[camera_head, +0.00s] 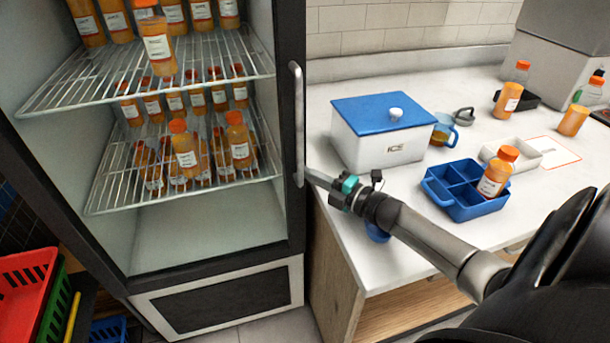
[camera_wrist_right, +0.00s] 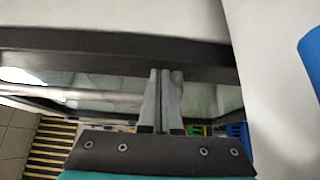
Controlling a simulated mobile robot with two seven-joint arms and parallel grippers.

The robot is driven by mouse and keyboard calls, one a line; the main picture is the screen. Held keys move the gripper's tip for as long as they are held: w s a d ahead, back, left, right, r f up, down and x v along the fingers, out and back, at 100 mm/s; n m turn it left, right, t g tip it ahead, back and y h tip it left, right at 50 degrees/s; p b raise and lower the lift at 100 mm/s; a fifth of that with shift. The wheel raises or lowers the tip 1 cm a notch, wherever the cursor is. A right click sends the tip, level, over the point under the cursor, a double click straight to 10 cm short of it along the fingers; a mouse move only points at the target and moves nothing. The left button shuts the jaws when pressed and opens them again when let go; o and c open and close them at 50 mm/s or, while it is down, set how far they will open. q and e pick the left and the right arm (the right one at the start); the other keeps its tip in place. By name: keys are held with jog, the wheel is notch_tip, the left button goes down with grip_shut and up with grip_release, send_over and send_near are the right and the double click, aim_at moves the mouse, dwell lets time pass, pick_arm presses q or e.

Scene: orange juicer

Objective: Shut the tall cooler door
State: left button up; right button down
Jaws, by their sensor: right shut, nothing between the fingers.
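The tall cooler (camera_head: 215,318) stands at the left with bottles of orange juice on wire shelves. Its dark-framed door (camera_head: 290,215) lines up closely with the cabinet front; I cannot tell whether a small gap remains. A pale vertical handle (camera_head: 297,120) is on the door's right side. My right gripper (camera_head: 312,175) is shut and empty, its tips at the handle's lower end by the door's right edge; contact is unclear. In the right wrist view, my shut fingers (camera_wrist_right: 161,100) reach the dark door frame (camera_wrist_right: 110,47). My left gripper is out of view.
The white counter (camera_head: 340,235) is right of the cooler, holding a blue-lidded ice box (camera_head: 370,145), a blue divided tray (camera_head: 455,207) and several bottles. Red and green crates (camera_head: 25,285) stand at lower left.

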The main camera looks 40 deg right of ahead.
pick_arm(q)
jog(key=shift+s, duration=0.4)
pick_arm(e)
jog(key=shift+w+d+r+h, duration=0.3)
jog(key=shift+w+d+r, duration=0.1)
jog(key=shift+d+r, duration=0.15)
pick_arm(q)
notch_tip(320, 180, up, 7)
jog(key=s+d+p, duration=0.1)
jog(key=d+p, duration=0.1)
jog(key=p, duration=0.5)
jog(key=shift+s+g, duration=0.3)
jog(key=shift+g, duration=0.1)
pick_arm(e)
notch_tip(320, 180, up, 20)
jog(key=a, duration=0.1)
jog(key=shift+s+f, duration=0.2)
jog(key=shift+s, duration=0.15)
jog(key=shift+f, duration=0.15)
